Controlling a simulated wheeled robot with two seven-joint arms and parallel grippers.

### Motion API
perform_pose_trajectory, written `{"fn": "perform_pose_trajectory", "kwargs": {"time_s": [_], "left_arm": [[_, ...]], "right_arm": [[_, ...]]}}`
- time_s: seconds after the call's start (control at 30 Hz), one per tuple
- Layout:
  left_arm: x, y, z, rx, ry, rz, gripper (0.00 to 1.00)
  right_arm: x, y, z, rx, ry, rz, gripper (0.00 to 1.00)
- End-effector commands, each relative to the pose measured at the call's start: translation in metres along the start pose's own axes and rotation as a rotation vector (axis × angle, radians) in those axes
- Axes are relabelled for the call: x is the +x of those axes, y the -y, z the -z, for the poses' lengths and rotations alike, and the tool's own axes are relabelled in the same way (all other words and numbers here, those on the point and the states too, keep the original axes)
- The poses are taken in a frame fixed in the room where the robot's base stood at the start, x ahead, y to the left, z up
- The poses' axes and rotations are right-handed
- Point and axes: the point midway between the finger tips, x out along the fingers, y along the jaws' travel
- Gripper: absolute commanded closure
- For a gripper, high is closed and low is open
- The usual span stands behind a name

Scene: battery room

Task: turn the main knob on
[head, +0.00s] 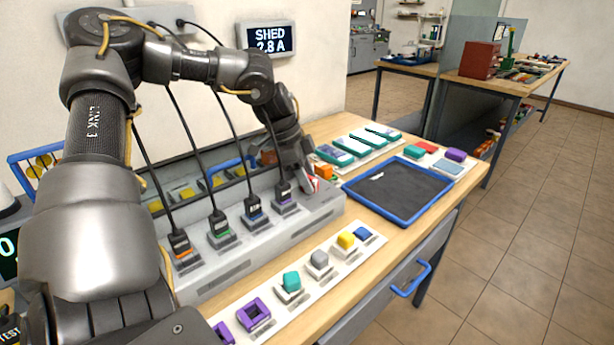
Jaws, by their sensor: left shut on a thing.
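My left gripper (306,178) reaches down at the right end of the long grey panel (300,228). It is shut on a small part with red on it (314,184), which I take to be the main knob; the fingers hide most of it, so I cannot read which way it points. Several black cables run down to plugs on the panel, with orange, green, blue and purple bands. A wall display (268,39) reads "SHED 2.8 A". My right gripper is not in view.
A blue-rimmed dark tray (347,189) lies right of the panel. A white strip (330,277) with coloured blocks lies in front. Teal blocks (335,154) sit behind the tray, and an orange block (323,171) stands close to my gripper. The floor at right is clear.

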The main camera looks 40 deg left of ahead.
Motion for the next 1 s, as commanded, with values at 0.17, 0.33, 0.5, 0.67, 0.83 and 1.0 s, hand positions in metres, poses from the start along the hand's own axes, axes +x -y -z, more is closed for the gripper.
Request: {"fn": "perform_pose_trajectory", "kwargs": {"time_s": [0.17, 0.33, 0.5, 0.67, 0.83, 1.0], "left_arm": [[-0.001, 0.001, 0.000, 0.013, 0.000, -0.003, 0.80], [-0.001, 0.002, 0.001, 0.068, 0.000, -0.025, 0.80], [-0.001, 0.002, 0.000, 0.171, 0.002, -0.068, 0.80], [-0.001, 0.004, 0.001, 0.297, 0.001, -0.118, 0.80], [-0.001, 0.004, 0.001, 0.425, 0.002, -0.173, 0.80], [-0.001, 0.005, 0.002, 0.537, 0.002, -0.219, 0.80]], "right_arm": [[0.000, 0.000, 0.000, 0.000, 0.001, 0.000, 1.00], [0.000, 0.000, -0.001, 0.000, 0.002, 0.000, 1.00], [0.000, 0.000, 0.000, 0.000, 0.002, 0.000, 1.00], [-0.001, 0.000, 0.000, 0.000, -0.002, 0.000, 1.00], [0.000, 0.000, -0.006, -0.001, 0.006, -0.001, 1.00], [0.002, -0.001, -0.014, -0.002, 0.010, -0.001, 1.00]]}}
